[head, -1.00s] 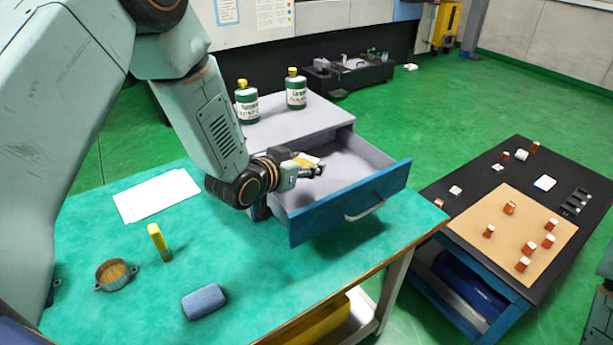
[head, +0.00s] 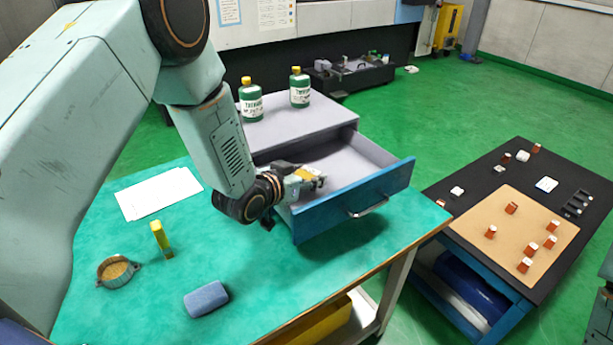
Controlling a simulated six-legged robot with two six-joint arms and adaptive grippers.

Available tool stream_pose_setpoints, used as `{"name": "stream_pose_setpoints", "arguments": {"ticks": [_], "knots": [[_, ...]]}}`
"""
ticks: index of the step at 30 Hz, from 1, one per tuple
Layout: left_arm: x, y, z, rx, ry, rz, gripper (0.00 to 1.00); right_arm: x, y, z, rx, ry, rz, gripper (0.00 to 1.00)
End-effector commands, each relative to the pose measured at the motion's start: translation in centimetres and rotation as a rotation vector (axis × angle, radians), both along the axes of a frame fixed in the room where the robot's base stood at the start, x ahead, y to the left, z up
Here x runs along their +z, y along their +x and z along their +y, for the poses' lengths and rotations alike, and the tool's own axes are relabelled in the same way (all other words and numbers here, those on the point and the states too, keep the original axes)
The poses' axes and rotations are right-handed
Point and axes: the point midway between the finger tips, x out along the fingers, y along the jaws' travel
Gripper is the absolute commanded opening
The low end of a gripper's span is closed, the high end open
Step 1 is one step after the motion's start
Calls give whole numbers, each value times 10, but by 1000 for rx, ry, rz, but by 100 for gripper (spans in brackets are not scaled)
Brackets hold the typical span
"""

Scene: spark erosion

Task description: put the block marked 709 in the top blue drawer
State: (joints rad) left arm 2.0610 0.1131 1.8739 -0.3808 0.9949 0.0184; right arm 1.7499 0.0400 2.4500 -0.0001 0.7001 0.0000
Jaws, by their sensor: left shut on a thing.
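The blue drawer (head: 335,214) of the grey cabinet (head: 300,128) is pulled open toward the table's front right. My left gripper (head: 316,181) is inside the drawer opening, near its left side. It is shut on a small tan-orange block (head: 306,173), mostly hidden by the fingers. I cannot read any number on it. Whether the block touches the drawer floor cannot be told. The visible drawer floor is otherwise empty. My right gripper is not in view.
Two green bottles (head: 250,103) (head: 300,90) stand on the cabinet. A yellow marker-like object (head: 160,240), a round holder (head: 117,272), a blue-grey pad (head: 206,299) and white paper (head: 158,193) lie on the green table. Several copper-coloured blocks with white tops stand on a tan board (head: 488,215) at right.

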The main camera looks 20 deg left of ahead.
Motion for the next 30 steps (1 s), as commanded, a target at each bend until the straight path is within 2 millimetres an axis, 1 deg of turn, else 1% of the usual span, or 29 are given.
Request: {"name": "stream_pose_setpoints", "arguments": {"ticks": [1,5,6,12,13,23,26,28,30], "knots": [[-5,-2,0,-1,0,7,0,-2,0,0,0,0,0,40],[-7,-3,-1,-2,0,11,0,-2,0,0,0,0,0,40],[-9,-4,-1,-3,0,18,55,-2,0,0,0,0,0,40],[-12,-6,-1,-3,1,24,72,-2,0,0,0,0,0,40],[-12,-6,-1,-3,1,24,74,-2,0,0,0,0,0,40],[-11,-7,-2,-4,1,27,74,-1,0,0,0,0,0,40],[-5,-7,-2,-4,1,27,74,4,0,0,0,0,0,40],[4,-6,-1,-4,1,26,74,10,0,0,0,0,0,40],[7,-17,3,0,-2,25,74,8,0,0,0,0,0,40]]}}
